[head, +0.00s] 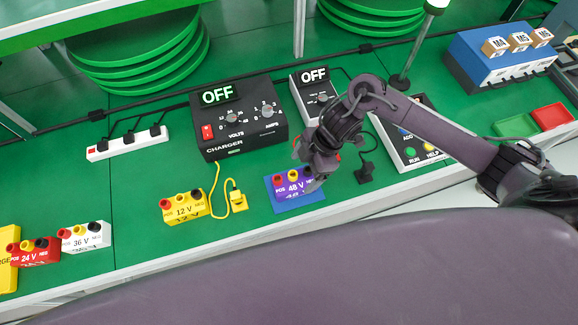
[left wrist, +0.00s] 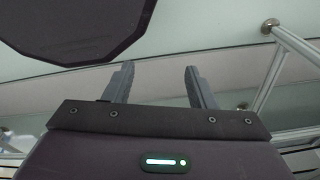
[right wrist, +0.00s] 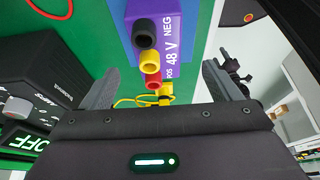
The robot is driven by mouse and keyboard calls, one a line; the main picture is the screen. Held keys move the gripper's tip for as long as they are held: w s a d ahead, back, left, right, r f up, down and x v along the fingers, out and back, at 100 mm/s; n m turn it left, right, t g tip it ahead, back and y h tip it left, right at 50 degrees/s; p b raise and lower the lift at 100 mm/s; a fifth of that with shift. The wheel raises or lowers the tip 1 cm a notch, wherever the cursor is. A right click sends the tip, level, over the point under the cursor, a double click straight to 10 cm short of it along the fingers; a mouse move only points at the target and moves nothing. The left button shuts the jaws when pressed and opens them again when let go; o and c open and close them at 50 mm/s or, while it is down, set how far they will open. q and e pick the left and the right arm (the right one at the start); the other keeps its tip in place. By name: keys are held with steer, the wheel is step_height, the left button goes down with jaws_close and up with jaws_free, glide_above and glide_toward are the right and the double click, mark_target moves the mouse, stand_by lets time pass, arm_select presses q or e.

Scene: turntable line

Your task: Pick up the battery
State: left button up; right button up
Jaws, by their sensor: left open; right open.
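A purple 48 V battery (head: 296,179) with red, yellow and black terminals sits on a blue pad (head: 291,203). My right gripper (head: 318,172) is open just above the battery's right end and hides part of it. In the right wrist view the battery (right wrist: 172,38) lies ahead, in line with the gap between the open fingers (right wrist: 160,78); contact cannot be seen. A yellow 12 V battery (head: 184,210), a white 36 V battery (head: 88,240) and a red 24 V battery (head: 36,256) stand further left. My left gripper (left wrist: 158,80) is open and empty, away from the bench.
A black charger (head: 235,135) reading OFF stands behind the batteries, with a smaller OFF unit (head: 312,95) beside it. A yellow plug (head: 238,201) and cord lie between two batteries. A button panel (head: 412,155) is right of my right gripper. Red (head: 552,116) and green trays lie far right.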

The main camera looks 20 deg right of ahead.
mark_target(296, 179)
steer(key=shift+a+f, duration=0.15)
steer(key=shift+f, duration=0.2)
steer(key=p+x, duration=0.1)
steer(key=x, duration=0.2)
steer(key=shift+f, duration=0.25)
steer(key=x, duration=0.2)
steer(key=shift+w+f, duration=0.15)
steer(key=shift+f, duration=0.15)
steer(key=shift+a+f, duration=0.15)
steer(key=shift+f, duration=0.25)
steer(key=c, duration=1.5)
arm_select(q)
steer(key=s, duration=0.1)
steer(key=s+r, duration=0.1)
steer(key=s, duration=0.1)
steer(key=shift+r, duration=0.1)
arm_select(e)
steer(key=shift+r, duration=0.1)
steer(key=shift+c, duration=0.2)
steer(key=shift+w+r, duration=0.1)
steer(key=shift+r, duration=0.05)
